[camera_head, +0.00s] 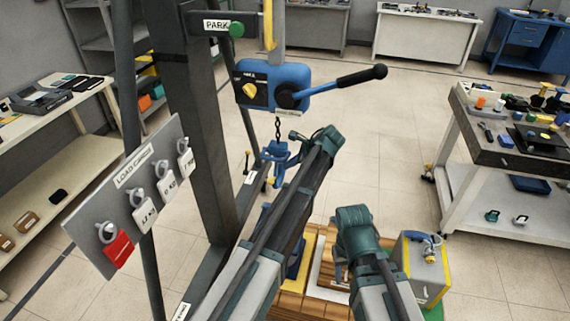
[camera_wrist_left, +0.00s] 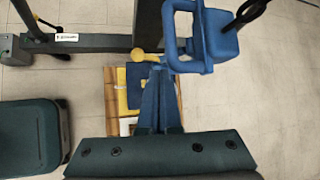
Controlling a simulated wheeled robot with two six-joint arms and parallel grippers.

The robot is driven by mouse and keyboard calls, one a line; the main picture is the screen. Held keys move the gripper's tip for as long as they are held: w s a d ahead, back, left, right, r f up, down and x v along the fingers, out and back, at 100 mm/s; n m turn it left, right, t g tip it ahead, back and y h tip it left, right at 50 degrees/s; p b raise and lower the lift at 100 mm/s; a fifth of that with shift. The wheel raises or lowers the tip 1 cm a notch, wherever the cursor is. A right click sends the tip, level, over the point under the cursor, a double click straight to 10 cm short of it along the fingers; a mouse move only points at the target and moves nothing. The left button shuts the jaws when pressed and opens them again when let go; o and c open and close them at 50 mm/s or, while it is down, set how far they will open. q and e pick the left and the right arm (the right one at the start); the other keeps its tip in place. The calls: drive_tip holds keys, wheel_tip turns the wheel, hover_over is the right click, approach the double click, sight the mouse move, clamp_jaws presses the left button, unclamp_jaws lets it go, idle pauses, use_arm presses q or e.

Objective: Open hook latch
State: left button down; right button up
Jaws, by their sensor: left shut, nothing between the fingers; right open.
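The blue hook (camera_head: 277,154) hangs on a short chain under the blue hoist box (camera_head: 273,84). In the left wrist view the hook (camera_wrist_left: 207,37) is at the upper right, with a yellow round knob (camera_wrist_left: 142,48) at its left. My left gripper (camera_wrist_left: 153,68) is shut and empty, its fingertips beside the knob and hook; I cannot tell whether they touch. In the head view, my left arm partly hides the space below the hook. My right gripper (camera_head: 342,270) is open and low, over the wooden pallet (camera_head: 292,305).
A black-handled lever (camera_head: 345,82) sticks out right from the hoist box. A steel post (camera_head: 200,120) and the load cards board (camera_head: 130,190) stand at left. A grey box with yellow edges (camera_head: 424,262) is right of my right gripper. A tool cart (camera_head: 500,150) stands further right.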

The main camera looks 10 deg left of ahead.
use_arm(q)
drive_tip(key=p+v, duration=0.5)
drive_tip(key=v, duration=0.3)
drive_tip(key=shift+r, duration=0.2)
